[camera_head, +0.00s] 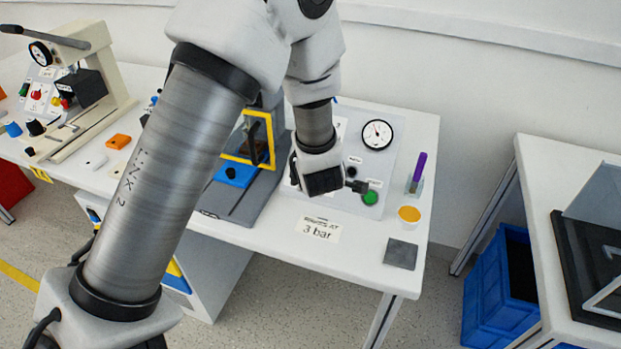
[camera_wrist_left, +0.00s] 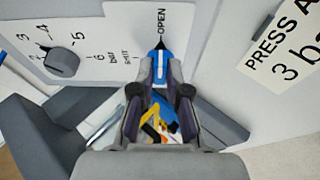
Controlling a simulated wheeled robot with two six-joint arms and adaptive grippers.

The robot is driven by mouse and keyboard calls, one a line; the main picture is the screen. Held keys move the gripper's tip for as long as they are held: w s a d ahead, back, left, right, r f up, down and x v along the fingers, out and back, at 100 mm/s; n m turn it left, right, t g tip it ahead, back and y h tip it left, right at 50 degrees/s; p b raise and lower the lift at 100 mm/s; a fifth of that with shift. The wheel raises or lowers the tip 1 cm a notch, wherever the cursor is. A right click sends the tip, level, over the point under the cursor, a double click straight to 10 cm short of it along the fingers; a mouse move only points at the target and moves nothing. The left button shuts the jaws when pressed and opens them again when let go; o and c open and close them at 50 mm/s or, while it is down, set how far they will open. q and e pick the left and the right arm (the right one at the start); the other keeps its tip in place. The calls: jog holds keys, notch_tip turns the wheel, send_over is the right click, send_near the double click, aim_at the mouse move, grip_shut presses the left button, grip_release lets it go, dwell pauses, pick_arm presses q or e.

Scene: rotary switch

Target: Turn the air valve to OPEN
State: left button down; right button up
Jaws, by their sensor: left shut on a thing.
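The air valve's blue knob (camera_wrist_left: 160,66) shows in the left wrist view, between the fingertips of my left gripper (camera_wrist_left: 162,72). The gripper is shut on it. A white line on the knob runs toward a black pointer tip just below the word OPEN (camera_wrist_left: 162,20) on the light panel (camera_wrist_left: 112,25). In the head view my left gripper (camera_head: 350,186) is at the lower part of the upright panel (camera_head: 345,130), left of a green button (camera_head: 370,198). The knob is hidden there by the gripper. My right gripper is not in view.
A dark rotary knob (camera_wrist_left: 63,62) with a numbered scale sits beside the valve. A gauge (camera_head: 377,134) is higher on the panel. A purple pen in a holder (camera_head: 415,180), an orange-filled cup (camera_head: 409,214) and a grey pad (camera_head: 400,254) stand right. The 3 bar label (camera_head: 320,229) lies in front.

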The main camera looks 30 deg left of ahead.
pick_arm(q)
jog(key=shift+f, duration=0.2)
jog(key=c, duration=1.2)
grip_release()
jog(key=shift+o, duration=0.2)
jog(key=shift+w, duration=0.1)
jog(key=v, duration=0.7)
jog(key=shift+r, duration=0.1)
jog(key=shift+d, duration=0.1)
